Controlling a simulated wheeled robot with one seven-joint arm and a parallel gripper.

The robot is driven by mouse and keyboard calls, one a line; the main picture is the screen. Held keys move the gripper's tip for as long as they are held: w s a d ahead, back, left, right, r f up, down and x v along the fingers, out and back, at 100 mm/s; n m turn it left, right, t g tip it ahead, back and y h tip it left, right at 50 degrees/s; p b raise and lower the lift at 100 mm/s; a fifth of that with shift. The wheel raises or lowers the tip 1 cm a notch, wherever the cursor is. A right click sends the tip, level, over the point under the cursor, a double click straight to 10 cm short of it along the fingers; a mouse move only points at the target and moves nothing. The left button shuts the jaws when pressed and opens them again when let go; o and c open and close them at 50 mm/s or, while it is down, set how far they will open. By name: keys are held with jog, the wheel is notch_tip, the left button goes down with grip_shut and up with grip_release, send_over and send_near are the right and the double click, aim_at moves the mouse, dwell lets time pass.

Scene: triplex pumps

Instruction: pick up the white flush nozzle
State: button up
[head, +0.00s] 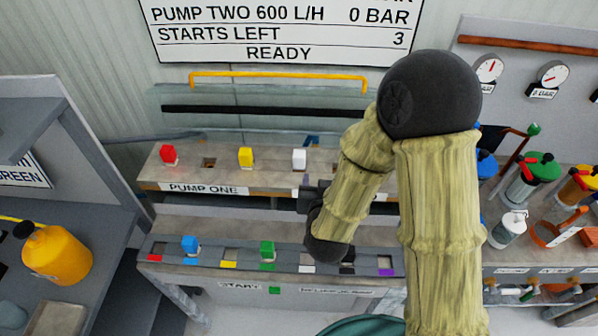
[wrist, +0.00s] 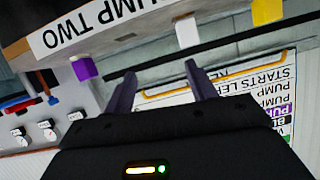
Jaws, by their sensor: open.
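The white flush nozzle (head: 299,158) is a small white block standing upright in the rear wooden shelf, right of the yellow block. In the upside-down wrist view the white nozzle (wrist: 187,31) hangs from the shelf edge, beyond the fingertips. My gripper (head: 309,197) is in front of that shelf, just below the nozzle in the head view. In the wrist view my gripper (wrist: 160,80) has its two dark fingers apart, with nothing between them. The nozzle is apart from both fingers.
A red block (head: 168,155) and a yellow block (head: 246,157) stand on the same shelf; a purple block (wrist: 84,69) shows in the wrist view. The front rail (head: 215,284) holds blue and green blocks. A yellow bar (head: 280,76) runs behind. Valves and gauges stand right.

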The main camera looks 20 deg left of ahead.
aim_at(299, 159)
jog(key=s+a+f+t+b, duration=0.3)
jog(key=s+a+t+b, duration=0.1)
jog(key=s, duration=0.2)
jog(key=shift+s+a+f+n+b, duration=0.15)
jog(key=shift+a+f+n+b, duration=0.1)
jog(key=shift+f+n+b, duration=0.1)
jog(key=shift+y, duration=0.3)
jog(key=p+x, duration=0.2)
jog(key=x, duration=1)
jog(key=shift+d+r, duration=0.1)
jog(key=shift+r, duration=0.05)
jog(key=shift+p+x, duration=1)
jog(key=shift+x, duration=1.8)
jog(key=shift+r, duration=0.2)
